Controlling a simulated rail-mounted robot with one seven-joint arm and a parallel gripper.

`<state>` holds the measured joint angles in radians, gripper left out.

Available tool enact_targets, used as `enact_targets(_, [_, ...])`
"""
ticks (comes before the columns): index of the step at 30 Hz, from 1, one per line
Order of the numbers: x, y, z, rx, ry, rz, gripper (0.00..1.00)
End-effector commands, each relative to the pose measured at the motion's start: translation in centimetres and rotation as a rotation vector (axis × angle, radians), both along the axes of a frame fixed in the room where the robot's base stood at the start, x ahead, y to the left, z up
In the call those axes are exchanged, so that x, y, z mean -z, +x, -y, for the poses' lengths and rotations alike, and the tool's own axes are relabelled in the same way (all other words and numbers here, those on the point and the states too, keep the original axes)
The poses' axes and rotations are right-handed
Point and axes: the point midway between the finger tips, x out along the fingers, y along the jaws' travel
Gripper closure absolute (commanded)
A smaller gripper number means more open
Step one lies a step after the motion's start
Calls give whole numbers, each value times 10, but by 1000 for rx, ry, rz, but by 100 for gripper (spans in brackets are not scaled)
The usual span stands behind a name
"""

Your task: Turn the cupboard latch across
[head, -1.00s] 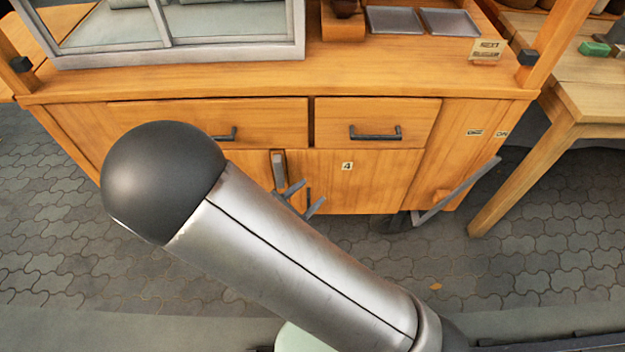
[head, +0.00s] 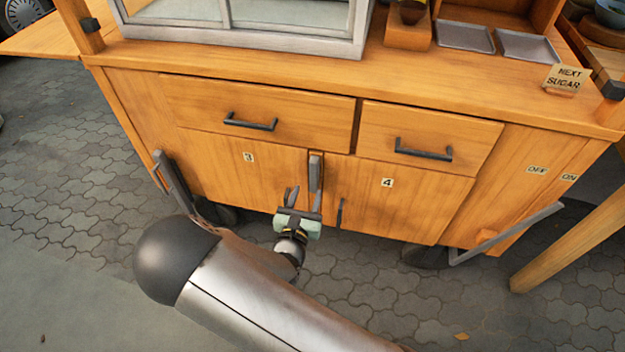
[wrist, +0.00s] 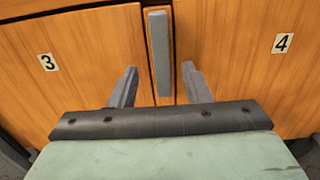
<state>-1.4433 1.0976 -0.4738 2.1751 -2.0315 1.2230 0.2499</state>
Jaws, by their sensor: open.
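The cupboard latch (head: 315,173) is a grey upright bar at the seam between door 3 (head: 222,168) and door 4 (head: 410,200). In the wrist view the latch (wrist: 159,55) stands vertical, ahead of my gripper. My gripper (head: 303,200) is in front of the doors near the lower end of the latch. In the wrist view its two fingers (wrist: 157,88) are spread apart, one on each side of the latch's line, with nothing held. I cannot tell whether a finger touches the latch.
Two drawers with dark handles (head: 250,122) (head: 424,151) sit above the doors. A dark door handle (head: 339,213) is right of the latch. A grey bar handle (head: 505,233) sticks out at the lower right. A wooden table leg (head: 565,245) stands further right.

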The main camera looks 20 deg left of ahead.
Motion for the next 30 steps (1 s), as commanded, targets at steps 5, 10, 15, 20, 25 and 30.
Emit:
enact_targets(5, [1,36,-1,2,0,2,56])
enact_targets(10, [1,57,-2,2,1,1,56])
enact_targets(15, [0,65,-3,0,0,-1,56])
enact_targets(20, [0,66,-3,0,-1,-1,56])
enact_targets(25, [0,66,-3,0,0,-1,79])
enact_targets(30, [0,66,-3,0,0,-1,100])
